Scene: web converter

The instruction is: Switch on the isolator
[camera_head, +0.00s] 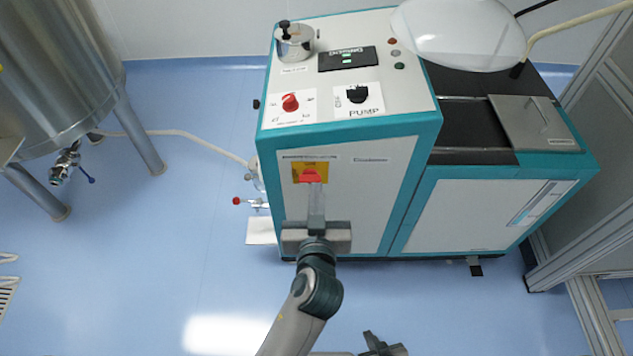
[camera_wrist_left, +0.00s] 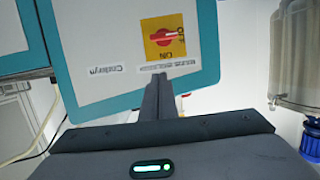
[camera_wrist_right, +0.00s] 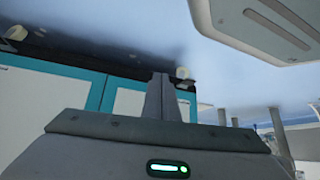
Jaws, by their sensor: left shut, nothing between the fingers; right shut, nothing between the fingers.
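The isolator is a red rotary knob (camera_head: 311,176) on a yellow plate on the machine's white front panel. In the left wrist view the knob (camera_wrist_left: 164,38) lies level, its pale mark pointing right, toward OFF; ON is printed below it in that picture. My left gripper (camera_head: 316,190) is shut and empty, its fingertips just in front of the plate and overlapping the knob's lower part in the head view. In the left wrist view the fingertips (camera_wrist_left: 158,77) appear apart from the knob. My right gripper (camera_wrist_right: 160,77) is shut and empty, low in front of the machine.
The machine (camera_head: 430,135) has a red selector (camera_head: 290,102) and a black pump switch (camera_head: 357,94) on top. A steel tank (camera_head: 60,75) stands at the left, and a grey frame (camera_head: 600,150) at the right. The blue floor in front is mostly clear.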

